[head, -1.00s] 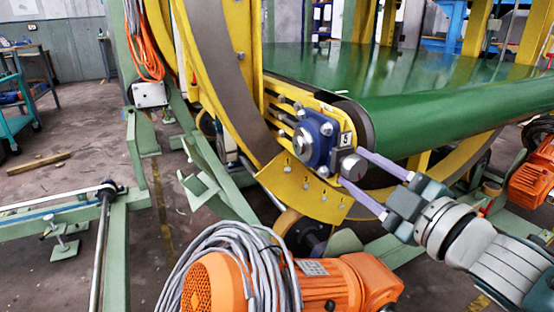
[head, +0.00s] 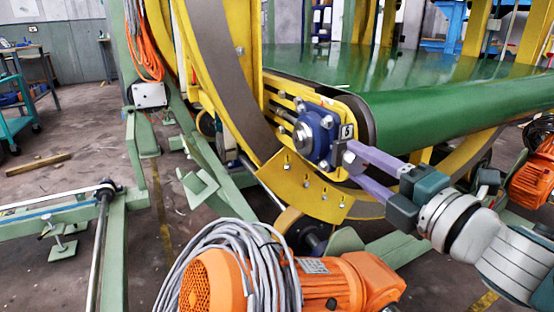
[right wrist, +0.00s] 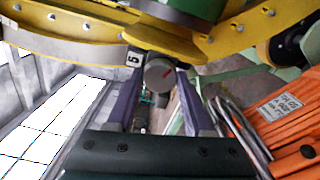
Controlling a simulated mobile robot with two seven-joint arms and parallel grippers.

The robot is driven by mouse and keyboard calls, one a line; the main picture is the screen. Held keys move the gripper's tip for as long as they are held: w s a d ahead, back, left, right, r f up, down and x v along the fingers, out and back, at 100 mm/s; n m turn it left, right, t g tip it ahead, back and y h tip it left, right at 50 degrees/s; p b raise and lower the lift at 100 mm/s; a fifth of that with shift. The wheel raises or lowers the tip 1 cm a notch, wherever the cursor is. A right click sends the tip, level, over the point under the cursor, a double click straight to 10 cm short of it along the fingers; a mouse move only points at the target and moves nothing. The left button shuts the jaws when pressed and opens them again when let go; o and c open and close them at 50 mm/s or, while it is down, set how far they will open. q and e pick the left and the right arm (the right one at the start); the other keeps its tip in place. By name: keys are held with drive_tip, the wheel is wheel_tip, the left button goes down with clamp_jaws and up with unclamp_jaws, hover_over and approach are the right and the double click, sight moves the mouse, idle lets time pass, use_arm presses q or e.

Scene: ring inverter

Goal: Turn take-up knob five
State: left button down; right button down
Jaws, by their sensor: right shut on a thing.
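In the head view the fingers hide most of the knob. It sits next to a blue bearing housing (head: 314,136) on the yellow frame. My left gripper is not in view.
The green belt roller (head: 440,112) lies just behind and right of the knob. A curved yellow plate (head: 300,187) is below it. An orange motor (head: 335,285) with coiled grey cable stands in front, below my right arm. Another orange motor (head: 533,180) is at the right.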

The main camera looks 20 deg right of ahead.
drive_tip(key=shift+n, duration=0.5)
drive_tip(key=shift+c, duration=1.4)
unclamp_jaws()
drive_tip(key=s+p, duration=0.1)
drive_tip(key=s, duration=0.9)
drive_tip(key=shift+d, duration=0.4)
